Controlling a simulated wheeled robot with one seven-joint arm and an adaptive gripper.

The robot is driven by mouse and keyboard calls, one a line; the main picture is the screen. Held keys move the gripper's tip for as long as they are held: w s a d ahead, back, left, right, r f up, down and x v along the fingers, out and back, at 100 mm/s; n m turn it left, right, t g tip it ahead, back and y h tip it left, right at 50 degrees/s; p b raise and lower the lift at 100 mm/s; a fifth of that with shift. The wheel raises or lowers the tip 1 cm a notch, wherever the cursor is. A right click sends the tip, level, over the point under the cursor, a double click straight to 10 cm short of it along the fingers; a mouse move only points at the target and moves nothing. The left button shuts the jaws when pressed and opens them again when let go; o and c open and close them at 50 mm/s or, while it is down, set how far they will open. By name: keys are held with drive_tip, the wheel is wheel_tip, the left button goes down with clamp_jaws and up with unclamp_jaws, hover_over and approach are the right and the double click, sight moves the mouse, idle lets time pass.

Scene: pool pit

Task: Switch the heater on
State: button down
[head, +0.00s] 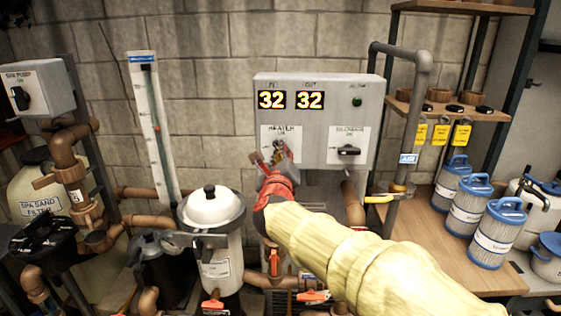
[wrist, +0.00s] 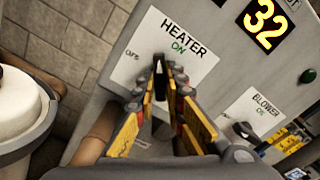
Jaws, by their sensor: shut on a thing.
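The heater switch is a black knob (wrist: 159,82) on a white label plate (wrist: 150,35) marked HEATER, ON and OFF. It is on the grey control box (head: 320,90). My gripper (head: 278,158) reaches to the plate from the front right, and its fingers (wrist: 164,78) are shut on the knob in the wrist view. The visible part of the knob stands roughly upright in that view, below the word ON. Its exact setting is partly hidden by the fingers. In the head view, my gripper covers most of the knob.
The blower knob (head: 348,150) is to the right on the same box. Two displays (head: 290,99) read 32, and a green button or lamp (head: 357,101) is near them. A pipe (head: 422,90) stands right of the box. A white-lidded vessel (head: 212,206) stands left of my gripper.

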drive_tip(key=m, duration=0.4)
drive_tip(key=shift+f, duration=0.15)
drive_tip(key=m, duration=0.4)
drive_tip(key=c, duration=1.8)
unclamp_jaws()
drive_tip(key=shift+o, duration=0.2)
drive_tip(key=s, duration=0.7)
drive_tip(key=shift+a, duration=0.15)
